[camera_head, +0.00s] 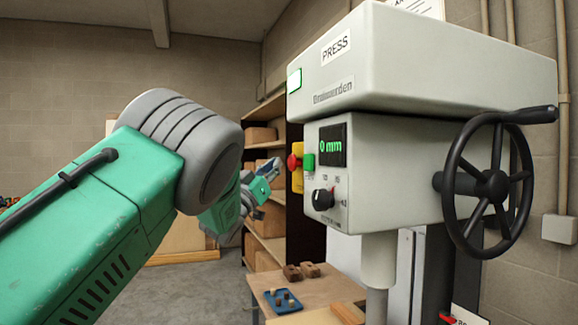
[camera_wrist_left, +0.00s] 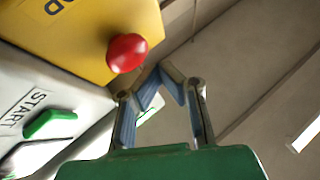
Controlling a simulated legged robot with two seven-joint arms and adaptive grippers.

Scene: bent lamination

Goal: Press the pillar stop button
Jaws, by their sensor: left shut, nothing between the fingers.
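The red stop button (camera_head: 293,162) sits on a yellow box (camera_head: 298,182) at the left side of the press head. In the left wrist view the red button (camera_wrist_left: 127,53) is a round dome on the yellow box (camera_wrist_left: 92,35), with part of a dark word beside it. My left gripper (camera_head: 274,164) is just left of the button in the head view, shut and empty. In the left wrist view its fingertips (camera_wrist_left: 163,72) meet just right of and below the button, with a small gap in the picture; depth is unclear. My right gripper is out of view.
A green START button (camera_wrist_left: 50,123) is beside the yellow box. The press (camera_head: 390,150) has a display reading 0 mm, a knob (camera_head: 322,198) and a black handwheel (camera_head: 490,185). A table (camera_head: 258,283) with a blue tray (camera_head: 283,301) stands below; shelves are behind.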

